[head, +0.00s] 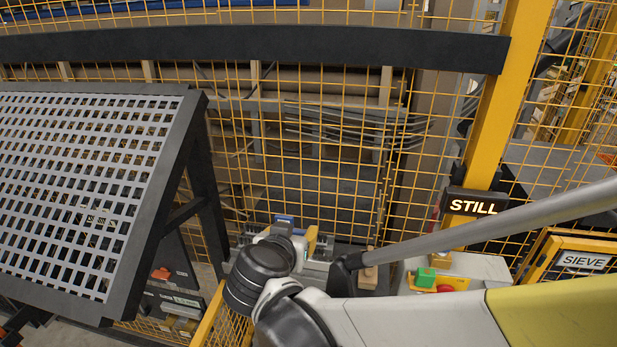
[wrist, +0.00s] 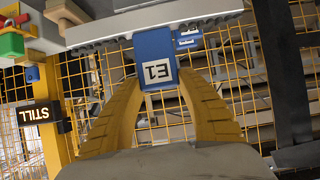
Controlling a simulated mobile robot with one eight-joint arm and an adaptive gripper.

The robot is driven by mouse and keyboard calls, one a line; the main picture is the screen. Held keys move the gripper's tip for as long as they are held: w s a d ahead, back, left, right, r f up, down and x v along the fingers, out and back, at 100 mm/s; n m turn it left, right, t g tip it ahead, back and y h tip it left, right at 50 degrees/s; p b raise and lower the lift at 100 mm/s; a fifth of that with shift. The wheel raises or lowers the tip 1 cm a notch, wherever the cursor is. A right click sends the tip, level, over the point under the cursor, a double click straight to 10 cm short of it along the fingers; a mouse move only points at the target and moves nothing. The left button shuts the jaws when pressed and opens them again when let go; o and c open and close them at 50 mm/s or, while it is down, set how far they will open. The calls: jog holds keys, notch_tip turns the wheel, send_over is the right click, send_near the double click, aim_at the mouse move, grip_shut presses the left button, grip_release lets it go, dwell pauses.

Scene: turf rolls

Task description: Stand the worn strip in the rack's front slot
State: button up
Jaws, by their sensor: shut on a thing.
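My gripper (wrist: 160,75) has its two yellow fingers closed on a blue block marked E1 (wrist: 158,70) in the wrist view. A pale grey bar (wrist: 100,30) runs across the top of that view, behind or joined to the block; I cannot tell which. In the head view, a bit of blue (head: 284,221) and one yellow finger show past my wrist, low in front of the mesh fence. Grey metal parts (head: 316,270) lie just beyond. I cannot clearly make out the worn strip's full length or the rack's front slot; my wrist hides much of that spot.
A tilted perforated screen in a dark frame (head: 152,225) stands at left. A yellow mesh fence with a black rail (head: 250,47) closes the back. At right are a STILL sign (head: 472,205), a green button (head: 425,276), a wooden block (head: 368,278) and a SIEVE panel (head: 584,261).

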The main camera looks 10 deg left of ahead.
jog(key=w+a+f, duration=0.4)
jog(key=a+f, duration=0.2)
jog(key=f, duration=0.2)
jog(key=shift+a+f, duration=0.3)
jog(key=shift+f, duration=0.1)
jog(key=shift+f+b, duration=0.1)
jog(key=shift+b, duration=0.25)
jog(key=o, duration=1.4)
jog(key=shift+c, duration=0.2)
